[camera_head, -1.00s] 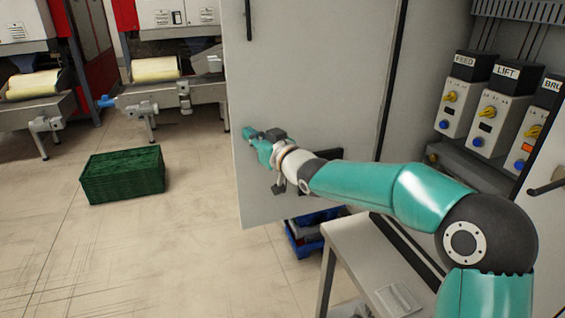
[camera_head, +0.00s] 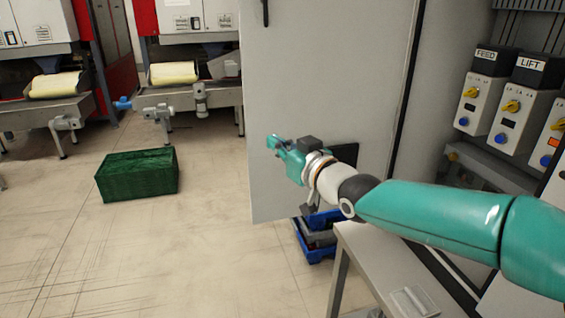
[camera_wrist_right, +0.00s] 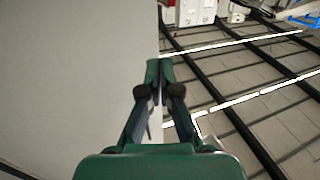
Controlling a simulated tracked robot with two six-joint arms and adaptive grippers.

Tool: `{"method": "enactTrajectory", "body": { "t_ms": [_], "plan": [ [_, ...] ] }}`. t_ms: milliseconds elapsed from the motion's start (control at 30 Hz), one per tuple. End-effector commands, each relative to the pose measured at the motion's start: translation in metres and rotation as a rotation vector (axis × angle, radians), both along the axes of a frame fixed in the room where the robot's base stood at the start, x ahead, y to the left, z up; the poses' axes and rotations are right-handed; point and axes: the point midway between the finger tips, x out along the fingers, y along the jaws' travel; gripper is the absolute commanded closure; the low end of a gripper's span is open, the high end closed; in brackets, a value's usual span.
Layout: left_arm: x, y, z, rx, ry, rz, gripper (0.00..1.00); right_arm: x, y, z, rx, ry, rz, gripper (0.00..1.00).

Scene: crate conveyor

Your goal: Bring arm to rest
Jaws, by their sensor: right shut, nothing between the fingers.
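My right arm reaches in from the right in the head view, teal and white. Its gripper (camera_head: 276,143) is shut and empty, in front of the open grey cabinet door (camera_head: 330,60) near that door's free edge. In the right wrist view the gripper's fingers (camera_wrist_right: 158,75) are together with nothing between them. The pale door panel (camera_wrist_right: 70,80) fills the left of that view, close beside the fingers; I cannot tell whether they touch. My left gripper is not in view.
Control boxes labelled FEED (camera_head: 484,105) and LIFT (camera_head: 525,110) stand at the right. A grey table (camera_head: 365,250) is below the arm, with blue crates (camera_head: 318,250) behind it. A green crate (camera_head: 137,177) sits on the floor. Conveyor machines (camera_head: 185,95) stand at the back.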

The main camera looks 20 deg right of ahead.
Motion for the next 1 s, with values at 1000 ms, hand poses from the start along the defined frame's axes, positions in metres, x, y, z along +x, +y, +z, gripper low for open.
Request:
{"method": "enactTrajectory", "body": {
  "t_ms": [1000],
  "plan": [
    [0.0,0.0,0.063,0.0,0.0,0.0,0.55,-0.046,0.043,-0.303,0.073,0.754,0.037,1.0]
  ]
}}
